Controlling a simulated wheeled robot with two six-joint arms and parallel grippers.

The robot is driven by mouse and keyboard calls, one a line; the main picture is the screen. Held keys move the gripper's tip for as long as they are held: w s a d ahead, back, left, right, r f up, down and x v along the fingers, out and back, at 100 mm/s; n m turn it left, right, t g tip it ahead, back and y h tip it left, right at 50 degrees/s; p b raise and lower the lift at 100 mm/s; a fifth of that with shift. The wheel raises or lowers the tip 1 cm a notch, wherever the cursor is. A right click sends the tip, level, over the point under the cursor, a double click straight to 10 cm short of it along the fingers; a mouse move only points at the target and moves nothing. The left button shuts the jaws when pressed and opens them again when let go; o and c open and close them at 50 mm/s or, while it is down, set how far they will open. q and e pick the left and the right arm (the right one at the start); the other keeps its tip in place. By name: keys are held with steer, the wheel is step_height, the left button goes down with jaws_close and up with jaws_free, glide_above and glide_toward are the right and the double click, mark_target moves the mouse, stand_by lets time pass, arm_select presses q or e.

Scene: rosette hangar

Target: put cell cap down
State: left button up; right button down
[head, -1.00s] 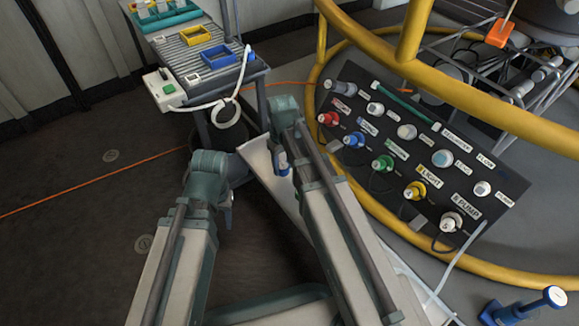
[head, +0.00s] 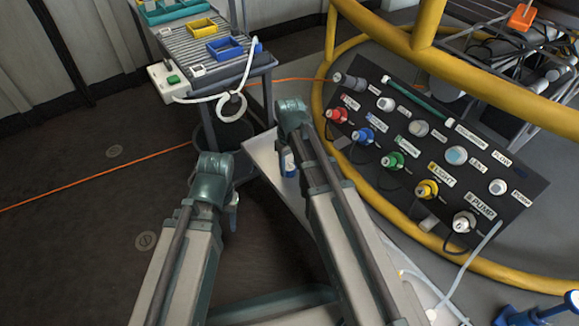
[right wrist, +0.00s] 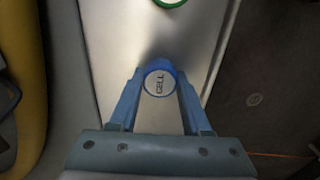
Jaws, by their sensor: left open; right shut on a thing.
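The cell cap (right wrist: 160,83) is a round white disc with a blue rim, lettered CELL, in the right wrist view. My right gripper (right wrist: 158,79) is shut on it, one blue finger on each side. Below the cap is a pale, smooth tray-like surface (right wrist: 140,42); I cannot tell whether the cap touches it. My left gripper (head: 233,212) is open over the dark floor.
A green ring-shaped thing (right wrist: 169,2) lies ahead on the pale surface. A black panel (head: 440,165) with coloured, labelled connectors stands to the right, inside yellow rails (head: 318,100). A ribbed cart (head: 205,55) with yellow and blue trays stands at the back left.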

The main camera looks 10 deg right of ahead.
mark_target(290, 167)
steer(key=shift+c, duration=1.8)
jaws_free()
steer(key=shift+r, duration=0.15)
step_height(290, 167, up, 12)
steer(key=p, duration=1.3)
steer(key=s+a+h, duration=0.1)
steer(key=s+a, duration=0.8)
steer(key=s, duration=0.5)
steer(key=shift+s+a+b, duration=0.3)
steer(key=shift+s+a, duration=0.05)
step_height(290, 167, up, 36)
steer(key=p, duration=3.6)
steer(key=shift+r, duration=0.2)
